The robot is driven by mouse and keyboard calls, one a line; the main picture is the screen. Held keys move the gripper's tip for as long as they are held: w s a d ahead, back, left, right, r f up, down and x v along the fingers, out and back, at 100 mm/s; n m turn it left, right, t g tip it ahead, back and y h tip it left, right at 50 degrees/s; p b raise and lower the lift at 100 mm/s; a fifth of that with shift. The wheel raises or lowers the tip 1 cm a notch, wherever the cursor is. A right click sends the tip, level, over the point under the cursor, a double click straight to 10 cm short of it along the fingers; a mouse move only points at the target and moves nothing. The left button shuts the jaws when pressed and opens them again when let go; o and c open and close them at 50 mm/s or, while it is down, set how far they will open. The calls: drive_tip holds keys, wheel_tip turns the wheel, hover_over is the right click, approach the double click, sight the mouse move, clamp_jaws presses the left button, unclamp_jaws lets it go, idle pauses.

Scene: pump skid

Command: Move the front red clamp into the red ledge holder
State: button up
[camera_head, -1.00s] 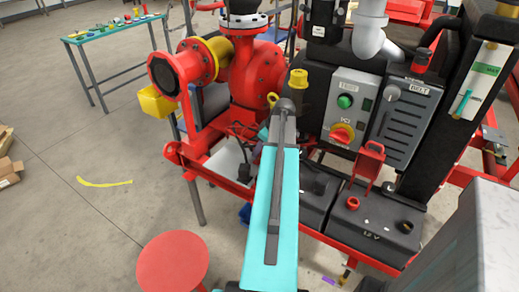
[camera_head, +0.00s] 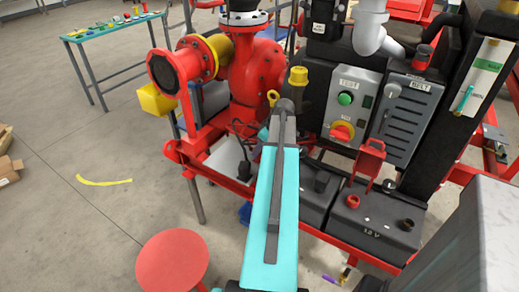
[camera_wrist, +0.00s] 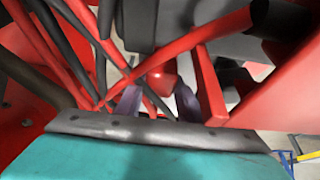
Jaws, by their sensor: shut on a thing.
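In the wrist view, my gripper (camera_wrist: 158,98) is shut on a small red part (camera_wrist: 161,80), apparently the red clamp, seen between its two purplish fingers among red bars and dark tubes. Its shape is mostly hidden. In the head view, my teal arm link hides the gripper and what it holds. An upright red bracket (camera_head: 370,158) stands by the black battery, and a red part (camera_head: 422,58) sits on top of the grey panel. I cannot tell which, if either, is the red ledge holder.
The black battery (camera_head: 375,228) has a red terminal (camera_head: 352,202). The red pump (camera_head: 255,75) and red skid rails crowd around my arm. A red stool (camera_head: 172,262) stands at lower left. Open floor lies to the left.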

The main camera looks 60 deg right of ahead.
drive_tip(key=o, duration=1.3)
drive_tip(key=shift+o, duration=0.2)
drive_tip(key=shift+r, duration=0.15)
